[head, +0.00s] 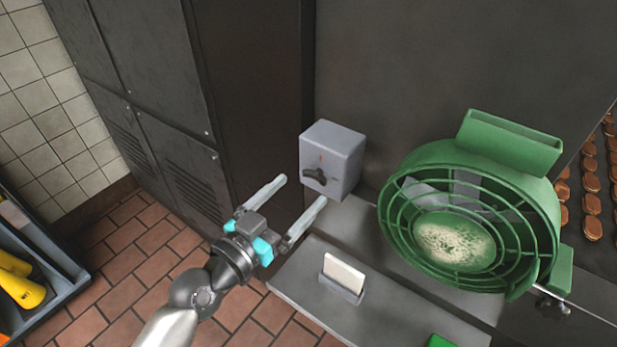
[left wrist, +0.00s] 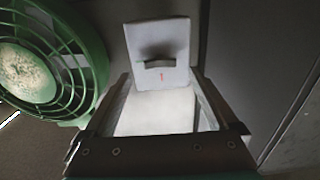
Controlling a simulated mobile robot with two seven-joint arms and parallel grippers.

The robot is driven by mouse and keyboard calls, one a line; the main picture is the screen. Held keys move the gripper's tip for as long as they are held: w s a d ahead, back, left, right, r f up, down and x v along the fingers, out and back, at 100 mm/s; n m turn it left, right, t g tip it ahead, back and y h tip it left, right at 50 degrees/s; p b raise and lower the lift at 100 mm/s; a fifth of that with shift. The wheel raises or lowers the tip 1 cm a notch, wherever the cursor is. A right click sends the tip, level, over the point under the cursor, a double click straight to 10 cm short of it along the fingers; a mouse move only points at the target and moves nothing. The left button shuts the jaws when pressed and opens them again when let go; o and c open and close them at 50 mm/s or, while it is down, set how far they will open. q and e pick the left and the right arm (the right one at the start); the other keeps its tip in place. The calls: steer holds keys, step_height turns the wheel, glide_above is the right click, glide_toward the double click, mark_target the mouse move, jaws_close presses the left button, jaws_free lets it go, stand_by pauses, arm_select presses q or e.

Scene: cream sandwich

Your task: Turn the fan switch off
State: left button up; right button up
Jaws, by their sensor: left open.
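The fan switch is a grey box (head: 340,150) with a dark rotary knob (head: 314,177) and a small red mark above the knob in the head view. The box also shows in the left wrist view (left wrist: 150,40), where the knob (left wrist: 160,62) and red mark appear beyond my fingers. My left gripper (head: 303,195) is open and empty, its two fingers pointing at the knob side of the box. The fingertips are close to the box; I cannot tell whether they touch it. The green fan (head: 470,215) stands to the right of the switch. My right gripper is not in view.
A grey ledge (head: 400,318) below the switch carries a small holder with a white card (head: 344,272). Dark metal cabinets (head: 160,90) stand on the left. A blue-grey cart (head: 40,250) with yellow items is at the far left. Brown biscuits (head: 592,205) lie at the far right.

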mark_target(312, 180)
arm_select(q)
steer(key=shift+x, duration=2.2)
steer(key=c, duration=1.4)
steer(key=shift+o, duration=0.2)
